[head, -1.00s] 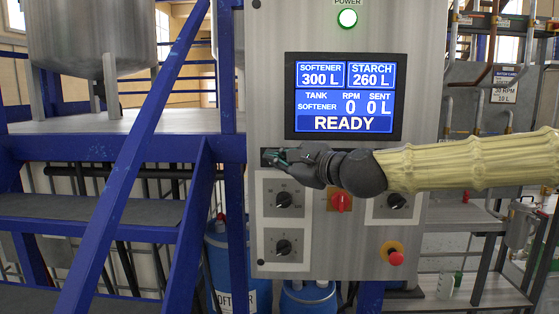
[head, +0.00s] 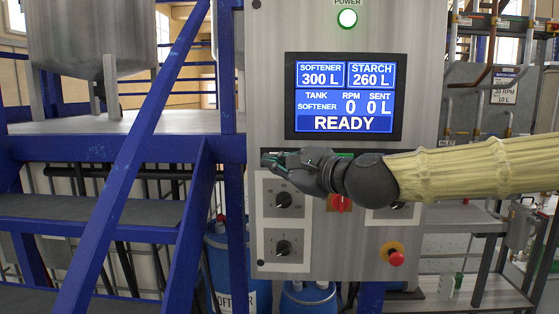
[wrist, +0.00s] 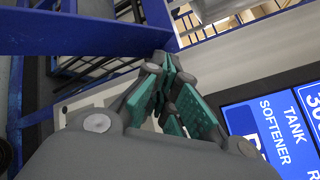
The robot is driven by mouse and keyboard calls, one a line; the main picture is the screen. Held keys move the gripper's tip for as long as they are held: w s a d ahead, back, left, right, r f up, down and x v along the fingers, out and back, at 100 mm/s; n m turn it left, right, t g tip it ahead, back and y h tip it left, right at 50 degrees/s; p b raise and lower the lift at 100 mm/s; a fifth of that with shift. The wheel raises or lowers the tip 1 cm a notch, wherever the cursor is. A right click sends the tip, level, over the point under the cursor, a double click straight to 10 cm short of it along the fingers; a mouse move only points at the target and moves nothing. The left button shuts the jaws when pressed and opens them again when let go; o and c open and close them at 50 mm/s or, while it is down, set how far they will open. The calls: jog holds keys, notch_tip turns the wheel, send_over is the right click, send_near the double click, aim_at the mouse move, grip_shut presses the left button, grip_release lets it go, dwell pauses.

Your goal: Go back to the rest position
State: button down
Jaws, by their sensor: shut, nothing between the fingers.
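My gripper (head: 274,163) is in front of the grey control panel (head: 420,90), just below its blue screen (head: 345,95), which reads READY. The arm reaches in from the right in a cream sleeve. The gripper points left and its fingers are together with nothing between them. In the wrist view the teal-padded fingers (wrist: 168,75) meet at their tips, with the screen (wrist: 285,125) at the right. The gripper and wrist hide part of the strip below the screen and part of the red switch (head: 340,203). I cannot tell whether the gripper touches the panel.
Black knobs (head: 284,199) and a red push button (head: 396,258) sit on the panel's lower half. Blue stair rails (head: 135,160) and a platform stand to the left. Blue drums (head: 308,298) are below. Pipes and a metal bench (head: 465,215) are at the right.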

dwell(0.3)
jog(key=s+d+f+n+g+h, duration=0.1)
jog(key=s+f+n+g+h, duration=0.1)
jog(key=f, duration=1.8)
jog(key=s+d+f+n+g+h, duration=0.1)
jog(key=f+n+g+h, duration=0.15)
jog(key=f, duration=1.75)
jog(key=s+d+f+n+g+h, duration=0.1)
jog(key=s+d+f+n+h, duration=0.15)
jog(key=s+f, duration=0.55)
jog(key=s+d+f+n+g+h, duration=0.15)
jog(key=s+d+f, duration=0.25)
jog(key=f, duration=0.8)
jog(key=s+d+f+n+g+h, duration=0.1)
jog(key=s+d+f+n, duration=0.1)
jog(key=s+d+f, duration=0.3)
jog(key=s+d+f+n+g+h, duration=0.1)
jog(key=s+d+f+n+g, duration=0.1)
jog(key=s+d+f, duration=0.4)
jog(key=s+d+f+n+g+h, duration=0.2)
jog(key=s+d+f+n, duration=0.2)
jog(key=s, duration=1)
jog(key=d+f, duration=0.1)
jog(key=d, duration=0.2)
jog(key=shift+f, duration=0.25)
